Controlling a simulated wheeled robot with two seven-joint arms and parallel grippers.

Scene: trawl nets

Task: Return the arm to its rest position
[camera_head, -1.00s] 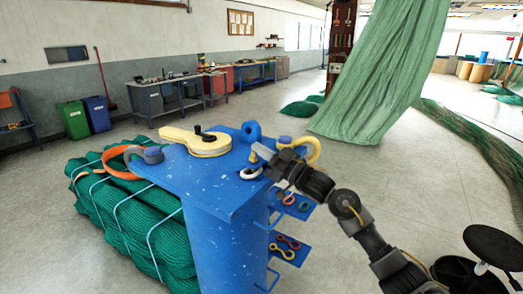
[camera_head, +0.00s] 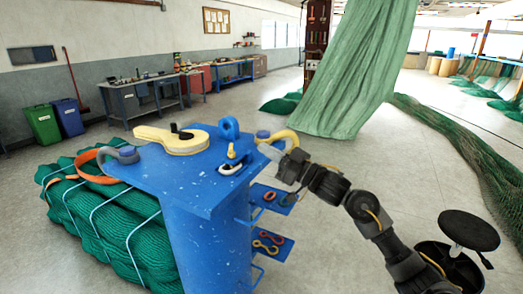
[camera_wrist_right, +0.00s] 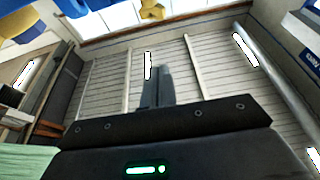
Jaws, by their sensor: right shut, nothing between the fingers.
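My right arm (camera_head: 370,212) reaches in from the lower right. My right gripper (camera_head: 268,150) points left and is held at about the right edge of the blue stand's top (camera_head: 190,190), in front of a yellow shackle (camera_head: 287,138). It is shut and empty; its fingers (camera_wrist_right: 157,85) show closed together in the right wrist view, with the wall and ceiling behind. My left gripper is not in view.
Side shelves hold small coloured links (camera_head: 268,238). Green net bundles (camera_head: 110,225) lie left. A black round seat (camera_head: 468,230) is at lower right.

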